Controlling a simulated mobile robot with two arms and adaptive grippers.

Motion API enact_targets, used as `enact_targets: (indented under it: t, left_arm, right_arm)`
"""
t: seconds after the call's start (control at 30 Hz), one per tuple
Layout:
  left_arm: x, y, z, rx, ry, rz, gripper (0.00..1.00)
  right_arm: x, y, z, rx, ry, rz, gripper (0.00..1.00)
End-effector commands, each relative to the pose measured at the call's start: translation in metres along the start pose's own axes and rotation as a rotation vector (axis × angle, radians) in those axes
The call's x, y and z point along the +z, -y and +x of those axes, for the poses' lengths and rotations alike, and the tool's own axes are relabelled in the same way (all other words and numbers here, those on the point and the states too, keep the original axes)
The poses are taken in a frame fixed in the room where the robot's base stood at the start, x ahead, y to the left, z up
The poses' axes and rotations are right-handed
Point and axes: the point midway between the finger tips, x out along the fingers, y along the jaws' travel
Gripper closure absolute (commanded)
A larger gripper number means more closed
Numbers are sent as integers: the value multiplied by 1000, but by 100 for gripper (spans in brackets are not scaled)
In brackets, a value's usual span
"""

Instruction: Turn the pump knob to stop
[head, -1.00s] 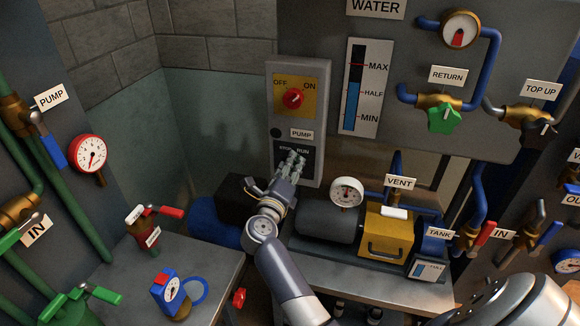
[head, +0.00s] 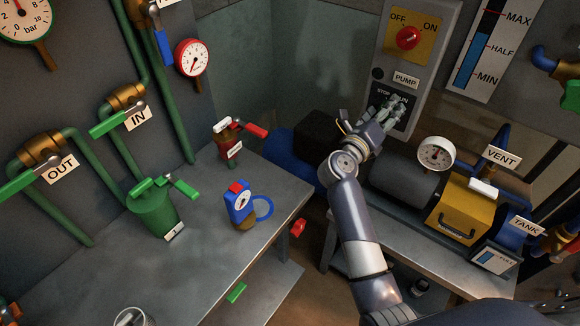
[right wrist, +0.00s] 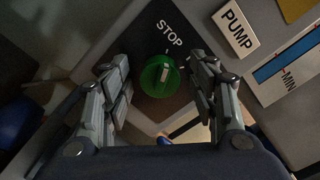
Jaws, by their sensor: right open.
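The pump knob (right wrist: 160,76) is green and round with a white pointer mark. It sits on a black plate (right wrist: 139,42) marked STOP in the right wrist view. Its pointer leans up and slightly right; I cannot tell its exact setting. My right gripper (right wrist: 157,72) is open, one finger on each side of the knob, with gaps visible on both sides. In the head view my right gripper (head: 388,112) is in front of the plate under the PUMP label (head: 405,80), and its fingers hide the knob. My left gripper is not in view.
A red OFF/ON knob (head: 408,38) is higher on the same panel. A yellow box (head: 459,210) and a round gauge (head: 436,154) stand right of my arm.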

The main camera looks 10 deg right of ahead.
Motion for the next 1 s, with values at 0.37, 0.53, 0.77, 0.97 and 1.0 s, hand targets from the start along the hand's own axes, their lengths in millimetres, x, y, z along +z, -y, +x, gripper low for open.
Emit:
enact_targets:
  t: [0.37, 0.53, 0.77, 0.97, 1.0]
  left_arm:
    - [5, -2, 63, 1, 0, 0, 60]
    - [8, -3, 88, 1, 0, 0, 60]
    - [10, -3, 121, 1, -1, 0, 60]
    - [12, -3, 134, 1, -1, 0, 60]
    - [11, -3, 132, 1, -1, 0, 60]
  right_arm:
    - [-4, -5, 0, -2, 4, 368, 46]
    - [-4, -4, 0, -2, 5, 540, 46]
    - [-5, -3, 0, -3, 5, 783, 46]
    - [-1, 0, -11, 6, 0, 959, 46]
    - [-1, 0, -20, 6, -2, 958, 46]
